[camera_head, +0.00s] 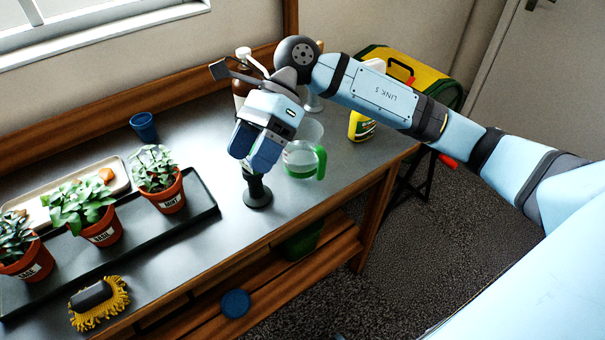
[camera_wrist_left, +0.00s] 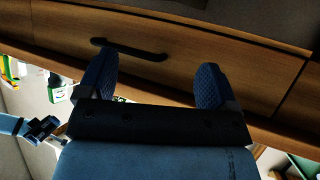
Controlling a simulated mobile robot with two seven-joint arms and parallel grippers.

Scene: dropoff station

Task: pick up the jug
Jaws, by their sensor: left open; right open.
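The jug (camera_head: 299,163) is clear with a green handle and some green at its base. It stands upright on the grey worktop in the head view, near the right end. My right gripper (camera_head: 252,152) points down just left of the jug, apart from its handle; its blue fingers are open and partly cover the jug's left side from view. My left gripper (camera_wrist_left: 153,80) shows only in the left wrist view, with its two blue fingers spread and nothing between them.
A dark round-based object (camera_head: 258,194) stands just below my right gripper. Potted herbs on a black tray (camera_head: 205,209) and a yellow brush (camera_head: 98,302) are left. A drawer handle (camera_wrist_left: 128,48) lies beyond my left fingers.

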